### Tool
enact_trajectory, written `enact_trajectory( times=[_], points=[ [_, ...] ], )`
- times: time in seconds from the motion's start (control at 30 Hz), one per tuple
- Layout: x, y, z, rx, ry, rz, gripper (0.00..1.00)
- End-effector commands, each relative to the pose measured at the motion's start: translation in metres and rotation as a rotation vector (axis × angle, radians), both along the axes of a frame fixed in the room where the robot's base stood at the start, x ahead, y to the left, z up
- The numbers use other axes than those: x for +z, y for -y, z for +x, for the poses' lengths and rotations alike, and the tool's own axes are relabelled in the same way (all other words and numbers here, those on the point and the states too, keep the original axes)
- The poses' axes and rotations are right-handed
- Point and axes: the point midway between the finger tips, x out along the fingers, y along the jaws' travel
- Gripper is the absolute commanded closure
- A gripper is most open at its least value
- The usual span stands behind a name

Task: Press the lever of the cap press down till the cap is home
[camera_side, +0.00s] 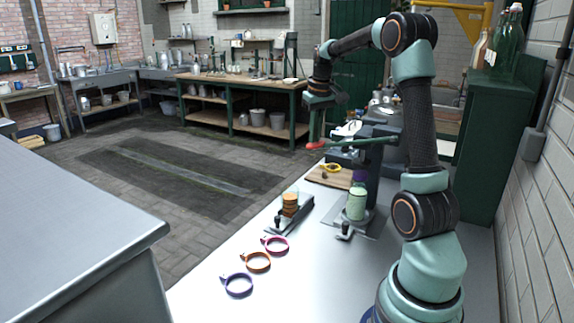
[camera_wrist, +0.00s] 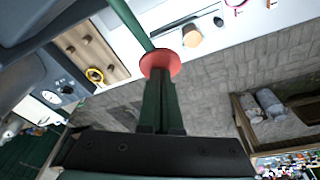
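The cap press (camera_side: 383,155) stands on the bench beside my arm. Its green lever (camera_side: 352,142) reaches out to the left, close to level, and ends in a red knob (camera_side: 316,145). A pale green jar (camera_side: 356,206) with a purple cap (camera_side: 359,178) stands upright under the press; whether the cap is fully seated is too small to tell. My gripper (camera_side: 316,133) points down just above the knob, its fingers together. In the wrist view the shut fingertips meet the red knob (camera_wrist: 160,63), apparently touching it, and the green lever (camera_wrist: 130,22) runs away to the upper left.
A jar with orange contents (camera_side: 290,203) stands on a dark base left of the press. Pink (camera_side: 275,245), orange (camera_side: 256,262) and blue (camera_side: 237,285) rings lie on the bench. A wooden board (camera_side: 318,178) with a yellow ring lies behind.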

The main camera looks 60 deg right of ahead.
Motion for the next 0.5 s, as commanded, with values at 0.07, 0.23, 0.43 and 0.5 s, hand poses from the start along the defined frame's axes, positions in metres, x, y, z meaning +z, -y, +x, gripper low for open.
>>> enact_trajectory(
  times=[0.07,0.23,0.43,0.5],
  points=[
    [-0.001,0.000,0.000,0.000,-0.001,0.001,1.00],
    [-0.001,0.000,0.000,0.000,-0.002,0.001,1.00],
    [-0.009,0.000,-0.002,0.000,-0.003,0.002,1.00],
    [-0.013,0.000,-0.003,0.000,-0.003,0.002,1.00]
  ],
)
